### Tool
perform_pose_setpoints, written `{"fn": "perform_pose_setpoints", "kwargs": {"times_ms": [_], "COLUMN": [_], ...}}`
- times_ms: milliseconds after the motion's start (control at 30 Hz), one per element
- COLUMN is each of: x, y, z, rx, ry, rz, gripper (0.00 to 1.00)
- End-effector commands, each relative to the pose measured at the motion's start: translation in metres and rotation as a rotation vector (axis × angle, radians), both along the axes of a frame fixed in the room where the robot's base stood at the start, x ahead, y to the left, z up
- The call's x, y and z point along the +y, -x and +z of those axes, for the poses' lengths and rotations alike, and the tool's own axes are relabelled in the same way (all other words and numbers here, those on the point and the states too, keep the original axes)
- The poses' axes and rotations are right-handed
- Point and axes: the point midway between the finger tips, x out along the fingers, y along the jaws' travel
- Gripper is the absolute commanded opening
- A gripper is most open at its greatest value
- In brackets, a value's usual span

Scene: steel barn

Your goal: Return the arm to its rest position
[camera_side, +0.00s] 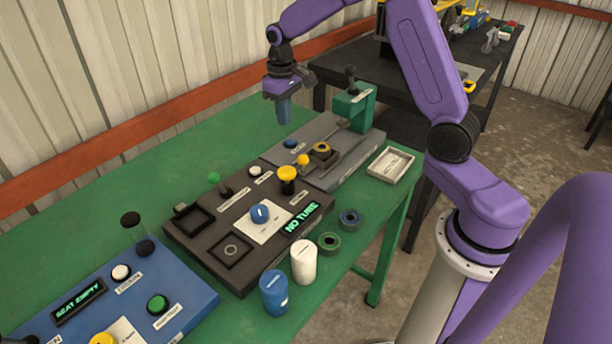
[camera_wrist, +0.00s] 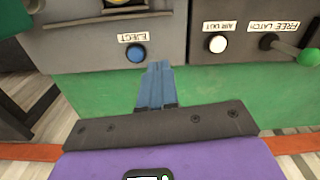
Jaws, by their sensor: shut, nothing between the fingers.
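My gripper (camera_side: 283,112) hangs over the back part of the green table, fingers pointing down, above the area behind the grey station. Its blue fingers are shut with nothing between them. In the wrist view the closed fingers (camera_wrist: 157,84) show in the middle, just below the blue eject button (camera_wrist: 136,53) in the picture. The fingers appear apart from the button and the table. My arm is bent, reaching from its base at the right over the table.
A white tray (camera_side: 391,164), a blue cylinder (camera_side: 274,294) and a white cylinder (camera_side: 304,262) stand near the front edge.

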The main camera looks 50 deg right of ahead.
Motion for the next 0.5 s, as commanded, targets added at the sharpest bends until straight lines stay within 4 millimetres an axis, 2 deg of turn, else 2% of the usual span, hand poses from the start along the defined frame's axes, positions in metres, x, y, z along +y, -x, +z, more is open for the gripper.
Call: {"fn": "perform_pose_setpoints", "kwargs": {"times_ms": [33,200,333,500], "x": [0.018,0.067,0.095,0.12], "y": [0.012,0.059,0.1,0.159], "z": [0.008,0.026,0.036,0.046], "rx": [-0.004,-0.008,-0.011,-0.014], "ry": [0.0,-0.001,-0.003,-0.005], "rz": [0.05,0.204,0.32,0.474], "gripper": [0.0,0.0,0.0,0.0]}}
